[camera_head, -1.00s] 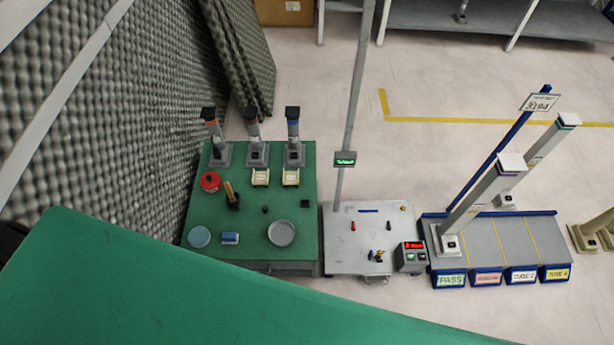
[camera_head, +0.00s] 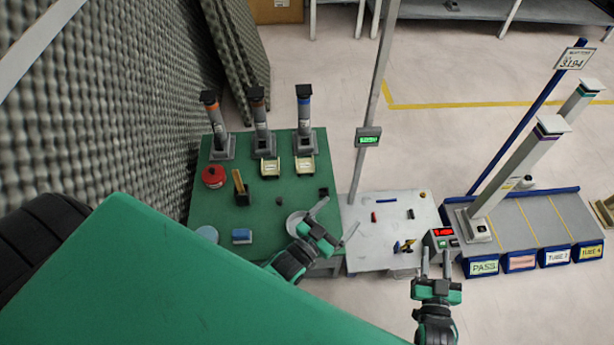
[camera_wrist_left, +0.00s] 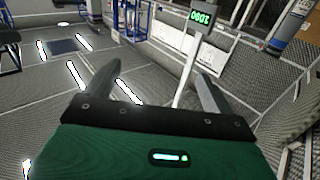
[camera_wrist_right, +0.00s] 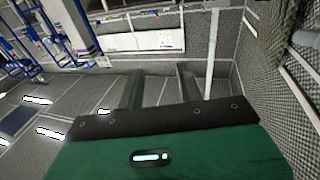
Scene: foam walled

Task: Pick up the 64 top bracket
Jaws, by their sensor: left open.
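No part carrying a readable "64" shows, so I cannot tell which item is the top bracket. Two small cream holders (camera_head: 269,168) and (camera_head: 305,167) sit on the green table (camera_head: 262,214) before the grey column stands. A small dark block (camera_head: 323,191) lies at that table's right. My left gripper (camera_head: 340,217) is open and empty, over the green table's front right in the head view, partly hiding a round grey dish (camera_head: 294,222). My right gripper (camera_head: 436,262) has its fingers apart and empty, in front of the red-lit box.
A white table (camera_head: 385,222) holds small red, dark and yellow parts. The red-lit box (camera_head: 440,238) stands at its right corner. A post with a green display (camera_head: 369,137) rises behind. A labelled blue-edged rack (camera_head: 540,222) is at right. Foam walls (camera_head: 110,110) close the left.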

